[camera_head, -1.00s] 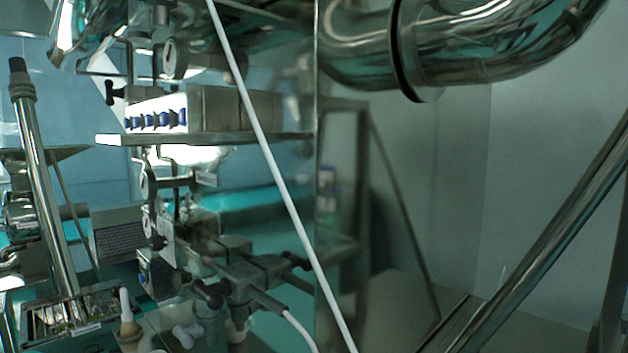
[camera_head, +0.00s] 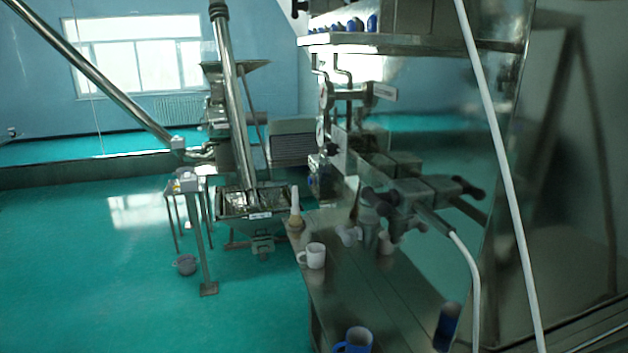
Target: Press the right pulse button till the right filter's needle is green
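Neither of my grippers is in view. A steel box with a row of blue knobs (camera_head: 354,24) stands on a metal shelf (camera_head: 420,44) at the top, cut by the upper edge. I cannot tell whether one of these is the right pulse button. Below the shelf, a round gauge (camera_head: 325,93) shows nearly edge-on, with another round part (camera_head: 320,133) under it. No needle or green zone can be read on either. I cannot make out which filter they belong to.
A steel bench (camera_head: 365,290) holds a white mug (camera_head: 312,256) and a blue mug (camera_head: 355,341). A white hose (camera_head: 497,160) slants down on the right before a reflective steel wall. A steel hopper (camera_head: 262,205) stands behind. Green floor (camera_head: 90,270) lies open at left.

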